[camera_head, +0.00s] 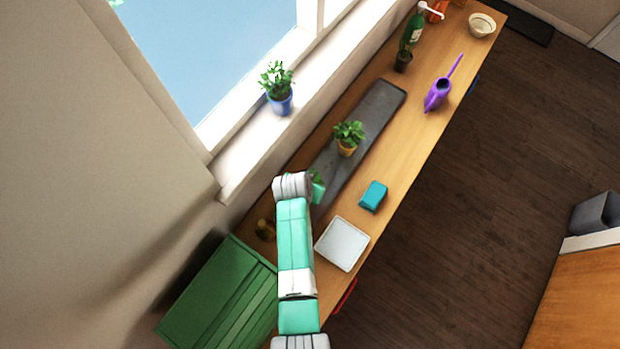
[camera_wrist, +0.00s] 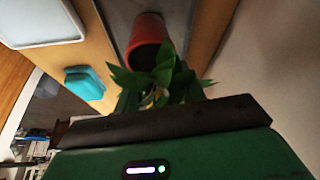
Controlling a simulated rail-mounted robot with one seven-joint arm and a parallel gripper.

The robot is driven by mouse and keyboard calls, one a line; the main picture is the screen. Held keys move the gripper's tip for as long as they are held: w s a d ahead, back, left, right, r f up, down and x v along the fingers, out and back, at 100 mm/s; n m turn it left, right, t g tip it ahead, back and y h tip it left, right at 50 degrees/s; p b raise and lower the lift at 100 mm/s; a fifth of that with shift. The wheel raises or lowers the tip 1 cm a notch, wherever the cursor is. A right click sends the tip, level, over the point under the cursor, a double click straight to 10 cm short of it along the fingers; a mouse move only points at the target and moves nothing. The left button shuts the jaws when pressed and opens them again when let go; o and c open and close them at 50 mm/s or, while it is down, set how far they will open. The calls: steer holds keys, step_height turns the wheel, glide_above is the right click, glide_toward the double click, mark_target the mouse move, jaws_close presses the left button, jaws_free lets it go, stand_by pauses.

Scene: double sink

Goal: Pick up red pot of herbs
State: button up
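In the wrist view, the red pot (camera_wrist: 148,32) stands on a grey surface, with its green herb leaves (camera_wrist: 160,78) towards my gripper (camera_wrist: 158,102). The leaves reach up to the dark front edge of the gripper body and cover the area where the fingers would show. I cannot tell whether the fingers are apart or closed, or whether they touch the plant. In the head view, my arm hides the red pot. Only a few leaves (camera_head: 318,176) and a bit of teal show beside the arm's end.
On the grey tray (camera_head: 378,108) stands another herb in an orange-yellow pot (camera_head: 346,149). A teal block (camera_head: 373,196) and a white square dish (camera_head: 341,244) lie nearby. A purple watering can (camera_head: 437,95) stands farther along. A blue-potted plant (camera_head: 280,103) is on the windowsill.

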jaws_close()
steer(key=shift+r, duration=0.1)
steer(key=shift+r, duration=0.6)
step_height(320, 180, up, 2)
steer(key=shift+s+r, duration=0.15)
steer(key=s+a+r, duration=0.1)
steer(key=s+a, duration=0.1)
steer(key=s, duration=1.3)
steer(key=shift+s+a+r+b, duration=0.2)
steer(key=shift+s+b, duration=0.05)
steer(key=shift+b, duration=0.1)
